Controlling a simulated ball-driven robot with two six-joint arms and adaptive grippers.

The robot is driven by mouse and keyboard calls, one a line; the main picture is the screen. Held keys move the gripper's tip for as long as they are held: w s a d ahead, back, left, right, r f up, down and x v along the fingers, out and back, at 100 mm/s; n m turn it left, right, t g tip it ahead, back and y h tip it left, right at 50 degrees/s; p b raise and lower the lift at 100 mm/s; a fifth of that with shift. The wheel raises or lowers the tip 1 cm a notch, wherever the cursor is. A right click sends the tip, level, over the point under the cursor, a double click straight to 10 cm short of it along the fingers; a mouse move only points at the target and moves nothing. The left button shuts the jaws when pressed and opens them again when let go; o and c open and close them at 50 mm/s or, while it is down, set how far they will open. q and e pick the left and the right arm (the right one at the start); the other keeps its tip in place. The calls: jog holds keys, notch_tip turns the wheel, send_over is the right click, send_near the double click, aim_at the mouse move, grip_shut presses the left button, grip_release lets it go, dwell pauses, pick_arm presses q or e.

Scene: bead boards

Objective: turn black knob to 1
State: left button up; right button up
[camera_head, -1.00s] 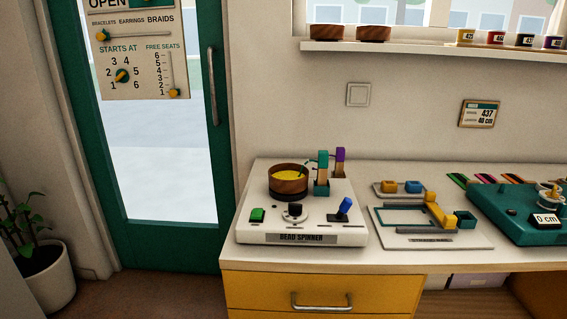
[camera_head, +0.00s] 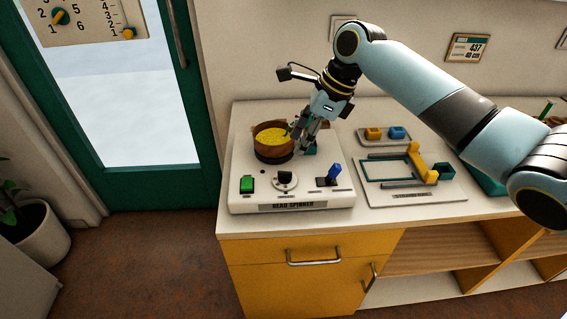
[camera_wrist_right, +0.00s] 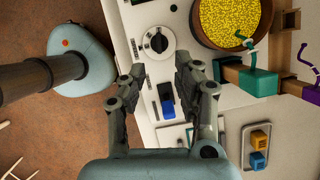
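The black knob (camera_head: 285,177) sits at the front middle of the white bead spinner (camera_head: 240,205), between a green switch (camera_head: 247,184) and a blue-tipped lever (camera_head: 333,171). The knob also shows in the right wrist view (camera_wrist_right: 158,43), with a pale pointer mark on it; I cannot read the numbers around it. My right gripper (camera_head: 300,143) hangs over the spinner, behind and right of the knob. In the right wrist view its two fingers (camera_wrist_right: 158,72) are apart with nothing between them, and the knob lies beyond their tips. My left gripper is not in view.
A wooden bowl of yellow beads (camera_head: 271,141) stands on the spinner, close left of my right gripper. A teal holder (camera_wrist_right: 258,82) is near it. The counter's front edge is close to the spinner.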

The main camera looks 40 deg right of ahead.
aim_at(284, 172)
jog(key=b+x, duration=0.1)
jog(key=x, duration=0.9)
jog(key=shift+s, duration=0.1)
jog(key=shift+c, duration=0.2)
grip_shut()
